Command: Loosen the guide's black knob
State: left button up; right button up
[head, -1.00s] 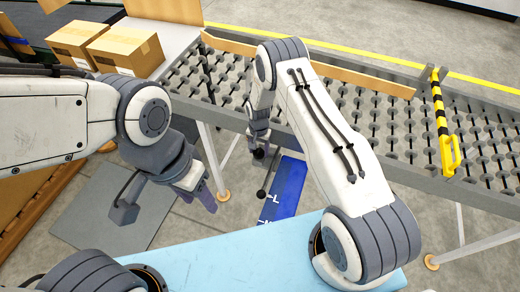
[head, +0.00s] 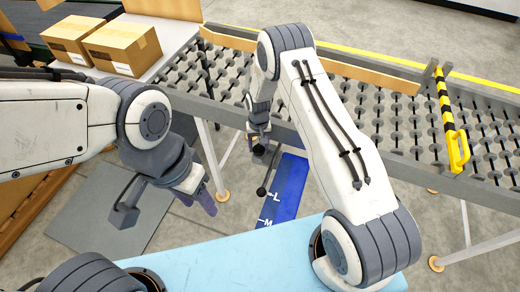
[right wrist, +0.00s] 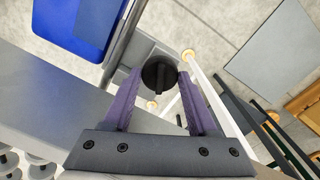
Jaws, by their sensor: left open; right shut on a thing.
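The black knob (right wrist: 160,74) shows in the right wrist view between the two purple fingers of my right gripper (right wrist: 158,90), which is shut on it. In the head view my right gripper (head: 259,149) reaches down at the near edge of the roller conveyor, and the knob is mostly hidden there. A wooden guide rail (head: 350,72) lies along the conveyor; whether the knob belongs to it cannot be told. My left gripper (head: 207,199) is open and empty, in the air left of the right one, away from the conveyor.
The conveyor (head: 390,125) has a yellow-black striped bar (head: 445,110) across it at right. Two cardboard boxes (head: 122,47) stand at the back left. A black ball-ended rod (head: 268,172) hangs beside a blue board (head: 287,188) marked L and M. A light blue surface (head: 225,262) is in front.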

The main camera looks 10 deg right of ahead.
jog(key=n+b, duration=0.1)
jog(key=n, duration=0.1)
jog(key=n+b, duration=0.1)
jog(key=shift+s+f+n, duration=0.15)
jog(key=shift+n, duration=0.25)
jog(key=n+b, duration=0.1)
jog(key=n, duration=0.1)
jog(key=shift+n+b, duration=0.3)
jog(key=n+b, duration=0.1)
jog(key=n, duration=0.2)
jog(key=shift+n+b, duration=0.5)
jog(key=shift+n, duration=0.9)
jog(key=shift+s, duration=0.1)
jog(key=o, duration=1.4)
